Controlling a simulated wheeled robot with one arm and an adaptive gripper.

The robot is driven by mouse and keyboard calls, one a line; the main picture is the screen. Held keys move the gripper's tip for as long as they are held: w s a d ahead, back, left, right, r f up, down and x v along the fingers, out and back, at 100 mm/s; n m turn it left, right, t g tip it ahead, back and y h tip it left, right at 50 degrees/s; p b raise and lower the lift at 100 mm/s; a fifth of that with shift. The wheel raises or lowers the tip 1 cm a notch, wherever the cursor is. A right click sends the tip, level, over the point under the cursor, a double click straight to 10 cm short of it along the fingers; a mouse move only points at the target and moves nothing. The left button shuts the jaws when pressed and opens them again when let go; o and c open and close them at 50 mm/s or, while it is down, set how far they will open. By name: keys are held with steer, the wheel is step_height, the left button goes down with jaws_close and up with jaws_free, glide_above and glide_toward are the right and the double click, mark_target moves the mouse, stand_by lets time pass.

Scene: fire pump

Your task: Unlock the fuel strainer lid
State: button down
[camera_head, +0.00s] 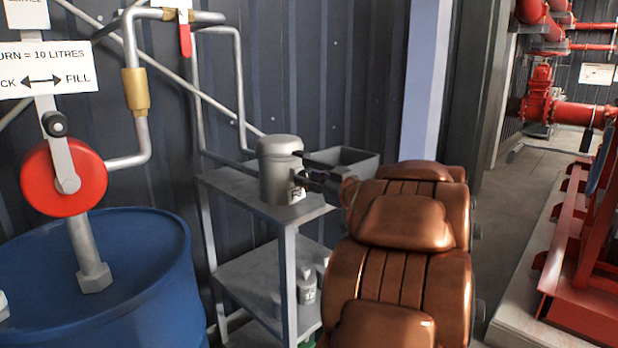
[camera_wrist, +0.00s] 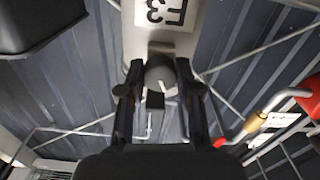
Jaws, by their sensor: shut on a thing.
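The fuel strainer (camera_head: 272,175) is a grey upright cylinder with a rounded lid (camera_head: 279,143), standing on a grey metal stand. My gripper (camera_head: 308,170) reaches it from the right, with its fingers at the strainer's side below the lid. In the wrist view the strainer (camera_wrist: 145,38) is the pale body with a white label. There my gripper (camera_wrist: 159,80) is shut with one dark finger on each side of a small grey round knob (camera_wrist: 160,72) on the strainer. A small dark block shows just below the knob. My arm hides part of the strainer's right side.
The grey stand (camera_head: 238,190) has a lower shelf with small containers (camera_head: 306,287). A grey open tray (camera_head: 350,160) sits behind my gripper. A blue drum (camera_head: 110,275) with a red-wheeled pump (camera_head: 62,175) stands left. The corrugated wall is close behind.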

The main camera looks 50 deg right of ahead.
steer(key=n, duration=0.3)
steer(key=shift+n, duration=0.3)
steer(key=n+b, duration=0.1)
steer(key=n, duration=0.2)
steer(key=shift+f+n+b, duration=0.1)
steer(key=shift+n+b, duration=0.2)
steer(key=shift+b, duration=0.1)
steer(key=n+b, duration=0.1)
steer(key=n, duration=0.2)
steer(key=shift+n+b, duration=0.35)
steer(key=shift+n, duration=0.05)
steer(key=shift+n+b, duration=1.1)
steer(key=shift+n, duration=1)
steer(key=c, duration=0.8)
jaws_free()
